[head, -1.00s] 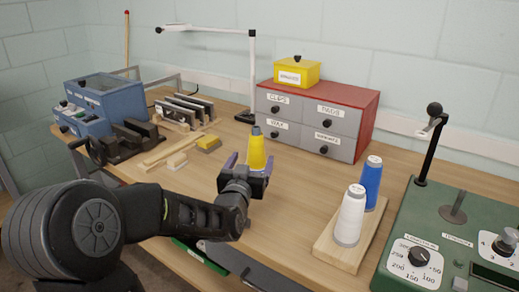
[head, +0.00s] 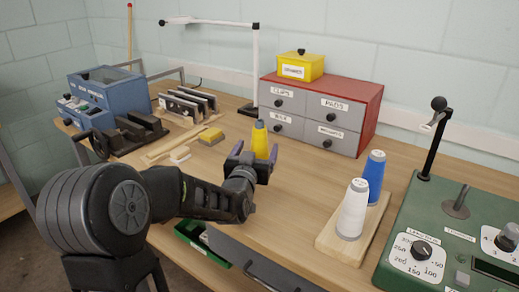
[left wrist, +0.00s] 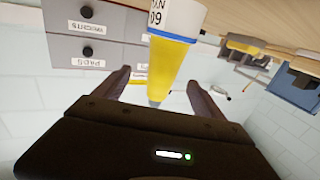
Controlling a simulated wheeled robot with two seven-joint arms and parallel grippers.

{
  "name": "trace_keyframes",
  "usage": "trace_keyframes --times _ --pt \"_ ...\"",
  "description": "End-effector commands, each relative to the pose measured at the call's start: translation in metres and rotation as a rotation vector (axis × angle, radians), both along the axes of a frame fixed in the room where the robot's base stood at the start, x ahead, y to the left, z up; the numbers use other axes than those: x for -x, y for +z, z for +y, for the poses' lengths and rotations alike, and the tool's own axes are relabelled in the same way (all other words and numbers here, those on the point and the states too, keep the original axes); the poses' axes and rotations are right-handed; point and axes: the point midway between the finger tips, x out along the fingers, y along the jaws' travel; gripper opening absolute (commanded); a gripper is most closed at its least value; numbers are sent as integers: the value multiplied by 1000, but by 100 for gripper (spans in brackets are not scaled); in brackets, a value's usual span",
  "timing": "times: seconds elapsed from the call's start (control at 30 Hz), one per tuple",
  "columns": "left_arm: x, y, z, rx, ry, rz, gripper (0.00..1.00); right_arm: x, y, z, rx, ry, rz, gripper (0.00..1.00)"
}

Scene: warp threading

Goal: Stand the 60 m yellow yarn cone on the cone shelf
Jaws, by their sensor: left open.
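The yellow yarn cone (head: 260,142) stands upright on the table in front of the drawer cabinet, with a grey-blue tip. My left gripper (head: 256,158) is open, its fingers on either side of the cone's lower part. In the left wrist view, which is upside down, the cone (left wrist: 172,72) shows between the open fingers (left wrist: 158,92), its labelled base band partly cut off by the frame edge. I cannot tell whether a finger touches it. A wooden board (head: 331,245), perhaps the cone shelf, holds a white cone (head: 354,210) and a blue cone (head: 375,178).
The grey and red drawer cabinet (head: 318,118) with a yellow box (head: 300,66) on top stands behind the cone. A green control panel (head: 440,240) is at right. Small blocks (head: 211,136) and clamps lie at left. Table between cone and board is clear.

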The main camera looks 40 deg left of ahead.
Motion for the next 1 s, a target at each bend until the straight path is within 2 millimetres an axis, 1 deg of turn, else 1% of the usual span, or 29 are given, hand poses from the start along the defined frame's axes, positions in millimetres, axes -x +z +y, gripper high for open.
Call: trace_keyframes --times 0.07,0.3,0.4,1.0 --pt "-6 -1 3 -1 0 2 80 0 1 0 0 0 0 75" --pt "-36 -1 20 -3 0 3 80 0 4 0 0 0 0 75" --pt "-43 -1 23 -2 0 1 80 0 4 0 0 0 0 75" --pt "-44 -1 23 0 0 0 80 0 4 0 0 0 0 75"
